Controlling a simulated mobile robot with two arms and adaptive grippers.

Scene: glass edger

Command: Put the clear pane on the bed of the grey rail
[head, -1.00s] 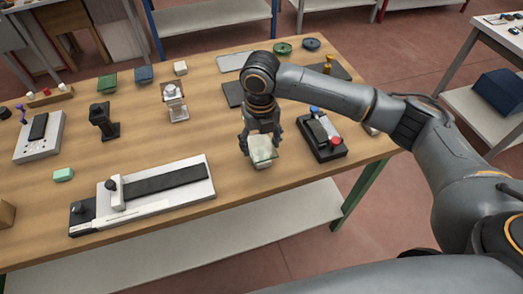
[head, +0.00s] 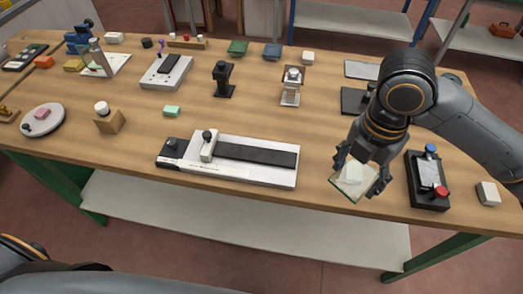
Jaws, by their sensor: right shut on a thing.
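The clear pane (head: 350,188), thin with a greenish edge, is in my right gripper (head: 358,168) in the head view. The gripper is shut on it, and the pane looks tilted. A whitish shape shows behind or through the pane; I cannot tell what it is. The pane is right of the light grey rail (head: 270,174), near the table's front edge and apart from the rail. The rail's long black bed (head: 260,153) is bare. A pale block with a black knob (head: 207,146) stands at the bed's left end. My left gripper is out of view.
A black fixture (head: 428,185) with blue and red knobs stands right of my right gripper. A green block (head: 172,111), a black stand (head: 223,80) and a clear-and-metal stand (head: 291,88) are behind the rail. Table space between rail and gripper is clear.

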